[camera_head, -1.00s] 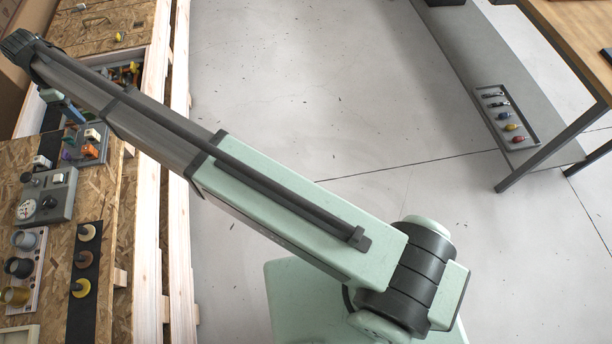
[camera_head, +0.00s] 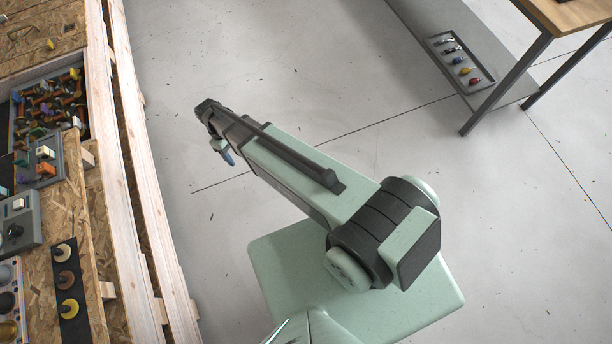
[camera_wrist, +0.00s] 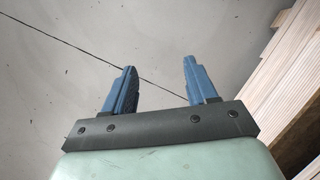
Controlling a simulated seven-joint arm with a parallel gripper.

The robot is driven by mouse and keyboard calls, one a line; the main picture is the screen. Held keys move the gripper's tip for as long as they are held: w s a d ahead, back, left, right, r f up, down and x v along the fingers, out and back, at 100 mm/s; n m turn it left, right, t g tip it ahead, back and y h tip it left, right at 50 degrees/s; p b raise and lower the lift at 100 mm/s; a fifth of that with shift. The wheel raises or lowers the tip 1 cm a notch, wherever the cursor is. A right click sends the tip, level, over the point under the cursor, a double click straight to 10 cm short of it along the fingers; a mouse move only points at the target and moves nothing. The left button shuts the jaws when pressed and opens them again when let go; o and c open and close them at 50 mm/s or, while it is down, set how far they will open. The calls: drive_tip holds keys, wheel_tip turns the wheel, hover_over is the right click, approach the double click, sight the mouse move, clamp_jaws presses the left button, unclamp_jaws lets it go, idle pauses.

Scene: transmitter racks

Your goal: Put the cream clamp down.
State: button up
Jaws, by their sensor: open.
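My gripper (camera_wrist: 160,66) is open, with two blue fingers apart and only bare floor between them in the wrist view. In the head view, its blue fingers (camera_head: 228,156) hang over the grey floor, right of the wooden crate structure. A small cream piece (camera_head: 45,152), which looks like the cream clamp, sits in a grey tray (camera_head: 60,160) at the left, beside an orange piece (camera_head: 46,170). It is well apart from my gripper. Its exact shape is too small to tell.
A bin (camera_head: 83,92) of mixed coloured parts lies behind the tray. Pale wooden rails (camera_head: 135,150) edge the boards. A black strip with round knobs (camera_head: 67,280) lies nearer. A table (camera_head: 560,12) and a tray of coloured items (camera_head: 436,41) are at right. Open floor lies between.

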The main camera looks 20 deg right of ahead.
drive_tip(key=s+d+f+m+g, duration=0.1)
drive_tip(key=s+d+f+m, duration=0.1)
drive_tip(key=s+d, duration=0.4)
drive_tip(key=s+d+f+m+g+y, duration=0.1)
drive_tip(key=s+d, duration=0.6)
drive_tip(key=s, duration=0.7)
drive_tip(key=s+d+f+m+g, duration=0.1)
drive_tip(key=s+d+f+m, duration=0.3)
drive_tip(key=s, duration=0.5)
drive_tip(key=shift+s+d+m, duration=0.3)
drive_tip(key=shift+s+d, duration=0.1)
drive_tip(key=shift+d, duration=0.8)
drive_tip(key=shift+c, duration=0.5)
